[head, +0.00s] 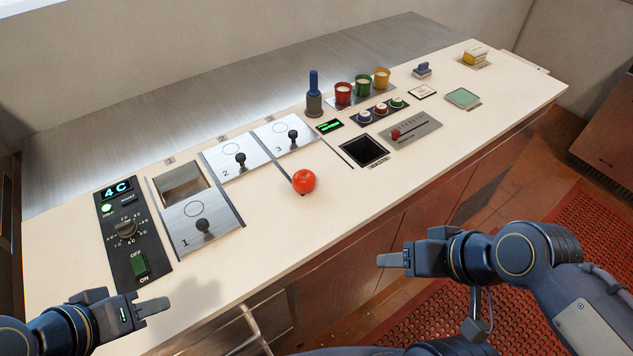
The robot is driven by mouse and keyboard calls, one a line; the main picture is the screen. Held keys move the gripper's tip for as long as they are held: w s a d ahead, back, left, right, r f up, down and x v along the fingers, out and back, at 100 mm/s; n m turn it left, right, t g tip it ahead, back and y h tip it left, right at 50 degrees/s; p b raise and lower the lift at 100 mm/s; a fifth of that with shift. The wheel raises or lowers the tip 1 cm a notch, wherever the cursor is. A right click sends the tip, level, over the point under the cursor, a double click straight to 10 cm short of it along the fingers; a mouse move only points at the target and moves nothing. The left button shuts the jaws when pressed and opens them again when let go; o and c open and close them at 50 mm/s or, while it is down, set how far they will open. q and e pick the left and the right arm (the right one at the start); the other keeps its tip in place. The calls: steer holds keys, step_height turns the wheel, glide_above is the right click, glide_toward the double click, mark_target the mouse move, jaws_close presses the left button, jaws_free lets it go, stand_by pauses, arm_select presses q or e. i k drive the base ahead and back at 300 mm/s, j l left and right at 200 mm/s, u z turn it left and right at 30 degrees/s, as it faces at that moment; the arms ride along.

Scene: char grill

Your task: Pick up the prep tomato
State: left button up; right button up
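The prep tomato (304,181) is round, red and glossy with a small stem mark on top. It rests on the cream counter (262,222) near the middle of the head view, in front of the lid numbered 3. My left gripper (155,306) is at the lower left, by the counter's front edge and well away from the tomato. It holds nothing that I can see. My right gripper (393,260) is at the lower right, in front of the counter and apart from the tomato. It also seems empty. The finger gap of each gripper cannot be made out.
A black control panel (128,262) lies at the left. Numbered lids with black knobs, including lid 1 (195,238), lie beside it. A square opening (364,150) is right of the tomato. A blue-topped bottle (314,94) and coloured cups (362,86) stand behind.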

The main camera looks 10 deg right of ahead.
mark_target(303, 181)
steer(key=z, duration=0.3)
steer(key=l+u, duration=0.1)
steer(key=u, duration=0.35)
steer(key=l+u, duration=0.1)
steer(key=u, duration=0.35)
steer(key=l+u, duration=0.1)
steer(key=u, duration=0.35)
steer(key=l+u, duration=0.1)
steer(key=u, duration=0.35)
steer(key=l+u, duration=0.1)
steer(key=u, duration=0.35)
steer(key=k+l+u, duration=0.2)
steer(key=l+u, duration=0.2)
steer(key=k+l+u, duration=0.25)
steer(key=u, duration=0.15)
steer(key=k+l+u, duration=0.1)
steer(key=k+l, duration=0.4)
steer(key=k, duration=0.1)
